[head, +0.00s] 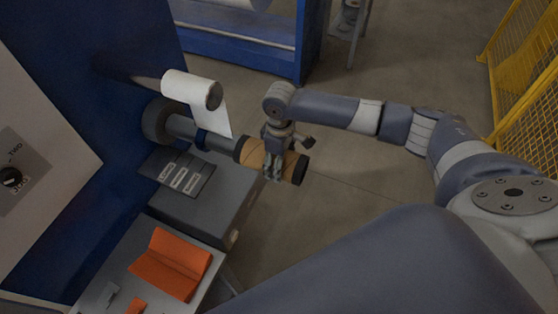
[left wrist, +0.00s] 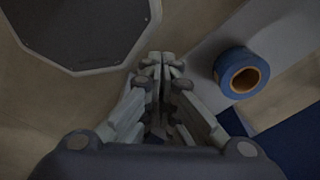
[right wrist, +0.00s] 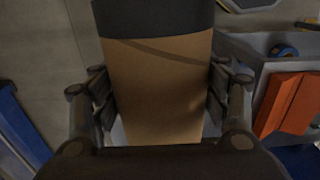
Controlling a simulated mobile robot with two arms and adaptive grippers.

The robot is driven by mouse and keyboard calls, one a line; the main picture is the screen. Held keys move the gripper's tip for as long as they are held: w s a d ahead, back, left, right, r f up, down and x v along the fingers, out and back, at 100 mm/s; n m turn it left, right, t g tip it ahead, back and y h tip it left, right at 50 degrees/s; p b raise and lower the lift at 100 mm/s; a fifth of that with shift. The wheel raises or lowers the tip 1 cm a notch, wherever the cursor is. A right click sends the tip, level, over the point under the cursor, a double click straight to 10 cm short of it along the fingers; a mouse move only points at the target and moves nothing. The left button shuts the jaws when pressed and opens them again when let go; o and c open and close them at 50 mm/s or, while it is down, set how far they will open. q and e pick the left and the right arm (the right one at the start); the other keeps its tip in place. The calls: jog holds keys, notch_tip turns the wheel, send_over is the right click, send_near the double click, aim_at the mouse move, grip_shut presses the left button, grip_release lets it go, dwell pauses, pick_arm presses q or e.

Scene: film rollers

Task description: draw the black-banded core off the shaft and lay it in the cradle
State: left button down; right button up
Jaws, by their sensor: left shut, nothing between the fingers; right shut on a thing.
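The tan core (head: 285,160) with black bands at its ends is in line with the grey shaft (head: 180,127), at its outer end. I cannot tell whether the shaft's tip is still inside it. My right gripper (head: 273,174) is shut around the core's middle; the right wrist view shows the tan core (right wrist: 155,90) between the fingers, one black band at the top. The orange V-shaped cradle (head: 170,264) lies empty at lower left, also visible in the right wrist view (right wrist: 290,104). My left gripper (left wrist: 160,65) is shut and empty, outside the head view.
A white roll (head: 188,86) with a hanging sheet is above the shaft. A grey cabinet (head: 205,200) stands below. A blue ring with an orange inside (left wrist: 240,72) shows in the left wrist view. A yellow mesh fence (head: 525,80) is at right.

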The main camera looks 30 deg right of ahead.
jog(key=shift+s+d, duration=0.8)
jog(key=shift+s, duration=0.2)
jog(key=shift+s+d, duration=0.75)
jog(key=shift+s, duration=0.2)
jog(key=shift+s, duration=0.1)
jog(key=shift+s+d, duration=0.8)
jog(key=shift+s, duration=0.15)
jog(key=shift+s+d, duration=0.75)
jog(key=shift+s, duration=0.2)
jog(key=shift+s+d, duration=0.6)
jog(key=shift+s, duration=0.15)
jog(key=shift+s+d, duration=0.55)
jog(key=shift+s, duration=0.2)
jog(key=shift+r, duration=0.1)
jog(key=s+d+r, duration=0.4)
jog(key=s+r, duration=0.1)
jog(key=shift+s+d, duration=0.2)
jog(key=shift+s, duration=0.1)
